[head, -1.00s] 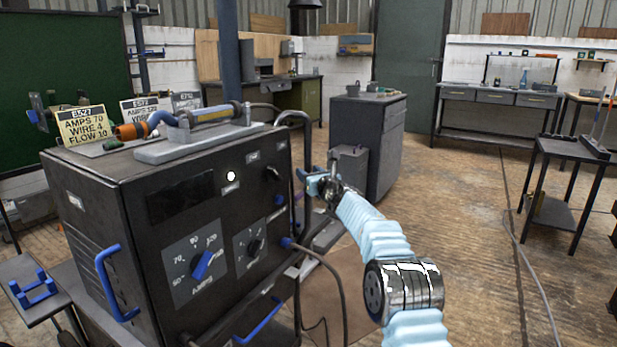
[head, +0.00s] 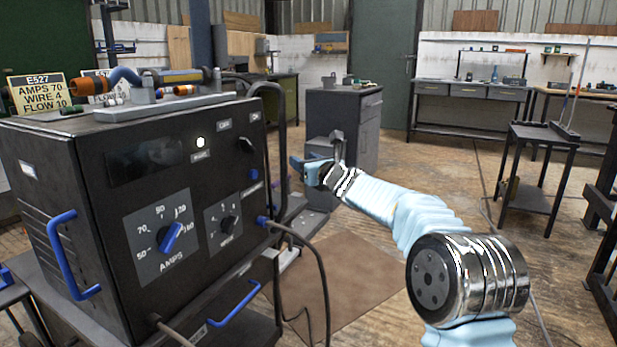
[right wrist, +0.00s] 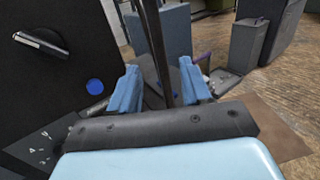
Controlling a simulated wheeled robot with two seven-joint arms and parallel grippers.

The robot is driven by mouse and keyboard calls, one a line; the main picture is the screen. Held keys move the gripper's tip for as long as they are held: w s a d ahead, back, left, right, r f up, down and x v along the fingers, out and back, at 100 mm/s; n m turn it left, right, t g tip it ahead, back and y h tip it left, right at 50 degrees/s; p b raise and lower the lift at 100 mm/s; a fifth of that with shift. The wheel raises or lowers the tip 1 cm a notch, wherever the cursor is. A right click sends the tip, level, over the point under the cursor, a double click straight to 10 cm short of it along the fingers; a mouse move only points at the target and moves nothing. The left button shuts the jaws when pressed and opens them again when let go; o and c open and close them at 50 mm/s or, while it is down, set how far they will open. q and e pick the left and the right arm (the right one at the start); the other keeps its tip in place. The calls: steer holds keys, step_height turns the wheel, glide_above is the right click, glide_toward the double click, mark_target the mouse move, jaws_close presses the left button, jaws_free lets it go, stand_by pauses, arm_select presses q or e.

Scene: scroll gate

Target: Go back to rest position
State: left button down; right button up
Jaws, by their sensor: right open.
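My right gripper (head: 303,168) is open, to the right of the black welding machine (head: 95,190) in the head view. In the right wrist view its two blue fingers (right wrist: 165,88) stand apart, with a dark upright bar (right wrist: 157,45) showing between and beyond them. I cannot tell how far the bar is from the fingers. The machine's front panel carries a blue AMPS knob (head: 171,237) and a black knob (head: 228,223). A round light on the panel is white. My left gripper is not in view.
A dark bent handle rail (head: 278,110) rises at the machine's right edge. A cable (head: 318,265) hangs from its front. A grey cabinet (head: 345,110) stands behind my right gripper. A black side table (head: 540,140) is at right. The wooden floor between is mostly clear.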

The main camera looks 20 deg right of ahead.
steer(key=shift+s+d, duration=0.1)
steer(key=shift+s, duration=0.75)
